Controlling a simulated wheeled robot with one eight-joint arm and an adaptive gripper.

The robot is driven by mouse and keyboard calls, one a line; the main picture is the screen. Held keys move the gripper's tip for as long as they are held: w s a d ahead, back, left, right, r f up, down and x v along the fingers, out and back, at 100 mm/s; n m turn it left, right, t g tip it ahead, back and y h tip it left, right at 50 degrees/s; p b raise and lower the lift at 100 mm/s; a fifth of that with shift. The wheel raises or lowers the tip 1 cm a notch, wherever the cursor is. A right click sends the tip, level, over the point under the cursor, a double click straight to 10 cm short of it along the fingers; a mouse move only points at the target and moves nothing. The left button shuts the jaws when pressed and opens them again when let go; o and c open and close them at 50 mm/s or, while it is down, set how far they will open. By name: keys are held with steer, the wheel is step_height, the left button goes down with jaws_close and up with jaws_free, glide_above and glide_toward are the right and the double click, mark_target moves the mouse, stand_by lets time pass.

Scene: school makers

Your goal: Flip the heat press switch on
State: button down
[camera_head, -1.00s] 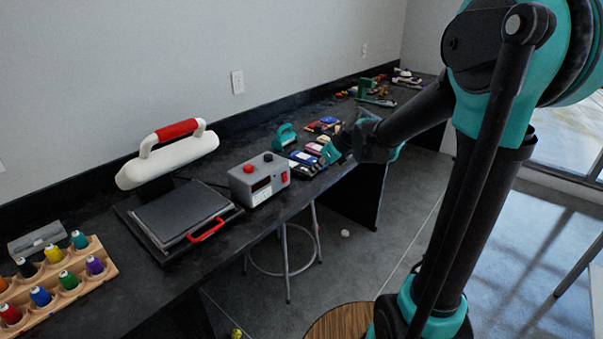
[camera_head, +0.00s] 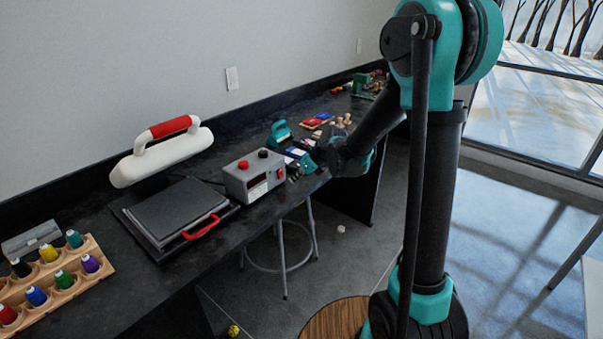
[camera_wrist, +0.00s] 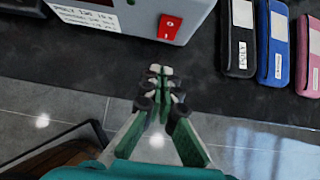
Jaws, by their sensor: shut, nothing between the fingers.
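The heat press (camera_head: 176,212) stands on the black workbench with its white upper arm and red handle (camera_head: 171,126) raised. Its grey control box (camera_head: 246,178) is to the right, with a red knob and a dark knob on top. A red rocker switch (camera_head: 280,174) is on the box's front; it also shows in the wrist view (camera_wrist: 170,26). I cannot tell which way the rocker is set. My gripper (camera_wrist: 160,70) is shut and empty, just below the switch in the wrist view and apart from it. In the head view my gripper (camera_head: 300,168) is right of the box.
Dark, blue and pink cases (camera_wrist: 277,45) lie on the bench right of the box. A teal tool (camera_head: 279,133) stands behind them. A thread rack (camera_head: 75,285) is at the left. A stool (camera_head: 283,258) stands under the bench edge. Open floor lies in front.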

mark_target(281, 175)
steer(key=shift+w+a+f, duration=0.2)
steer(key=shift+w+a, duration=0.45)
steer(key=shift+a, duration=0.2)
steer(key=shift+w+a+f, duration=0.15)
steer(key=shift+w+a, duration=0.45)
steer(key=shift+a, duration=0.2)
steer(key=shift+w+a+f, duration=0.15)
steer(key=shift+w+a, duration=0.05)
steer(key=shift+r, duration=0.85)
